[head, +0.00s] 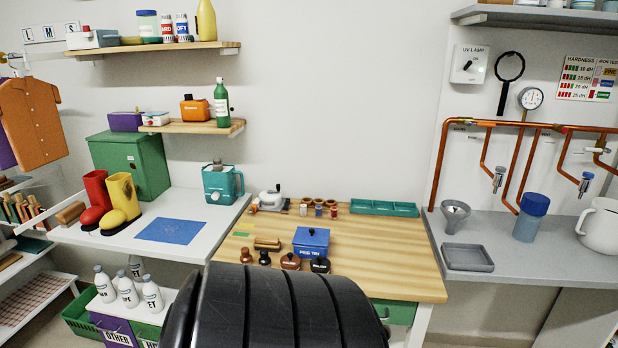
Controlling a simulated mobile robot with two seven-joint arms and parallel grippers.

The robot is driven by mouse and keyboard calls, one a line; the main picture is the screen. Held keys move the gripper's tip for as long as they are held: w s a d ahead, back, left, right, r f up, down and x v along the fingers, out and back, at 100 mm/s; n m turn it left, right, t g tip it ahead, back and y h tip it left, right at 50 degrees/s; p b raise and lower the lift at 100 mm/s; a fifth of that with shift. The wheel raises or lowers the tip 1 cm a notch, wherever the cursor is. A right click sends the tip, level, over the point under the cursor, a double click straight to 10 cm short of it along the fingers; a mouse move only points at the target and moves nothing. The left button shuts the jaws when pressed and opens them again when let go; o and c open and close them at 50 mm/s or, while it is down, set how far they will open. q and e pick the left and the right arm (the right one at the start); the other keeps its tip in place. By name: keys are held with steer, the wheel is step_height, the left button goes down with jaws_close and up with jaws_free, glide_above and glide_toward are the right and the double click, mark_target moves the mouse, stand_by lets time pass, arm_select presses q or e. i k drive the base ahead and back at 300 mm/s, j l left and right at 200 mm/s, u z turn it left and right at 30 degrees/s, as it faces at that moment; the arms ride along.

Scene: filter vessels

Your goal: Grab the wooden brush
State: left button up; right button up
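A brown wooden brush-like block (70,213) lies at the left end of the white counter, beside the red boot. Another small wooden brush-like piece (267,243) lies on the wooden-topped bench, left of the blue box. Both are small here, and I cannot tell for sure which is the wooden brush. Neither gripper shows in the head view. A large black ribbed part of mine fills the bottom middle and hides the front of the bench.
The wooden bench (390,262) has free room on its right. It bears a blue box (311,241), dark-knobbed pots and a teal tray (384,208). Red and yellow boots (123,197) and a blue mat (171,231) are on the white counter. White bottles (127,289) stand below.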

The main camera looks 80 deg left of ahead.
mark_target(67, 218)
steer(key=u, duration=3.85)
